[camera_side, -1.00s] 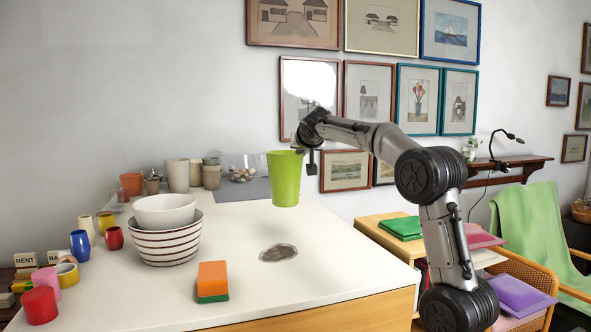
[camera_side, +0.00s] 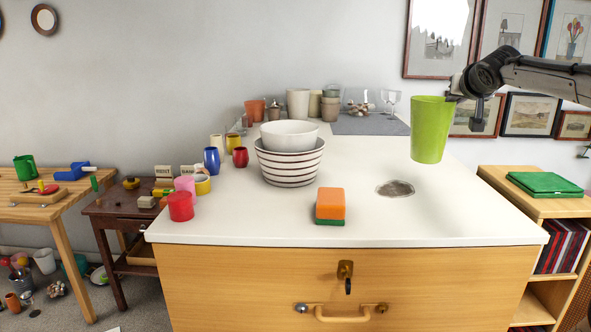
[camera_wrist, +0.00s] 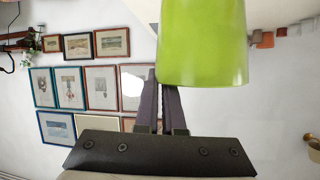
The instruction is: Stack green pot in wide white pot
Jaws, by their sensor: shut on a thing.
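The green pot (camera_side: 430,130) hangs from my gripper (camera_side: 453,97), upright above the right part of the white counter. My gripper is shut on the pot's rim. In the wrist view the green pot (camera_wrist: 203,45) fills the top middle, with my gripper's dark fingers (camera_wrist: 160,103) against its side. A white pot (camera_side: 298,104), likely the wide white pot, stands at the counter's back.
An orange pot (camera_side: 255,109) and several grey-beige pots (camera_side: 330,110) stand around the white pot. Glasses (camera_side: 391,101) stand on a grey mat (camera_side: 365,125). A white bowl (camera_side: 289,135) sits in a striped bowl (camera_side: 290,165) in front. A sponge (camera_side: 330,205) lies nearer.

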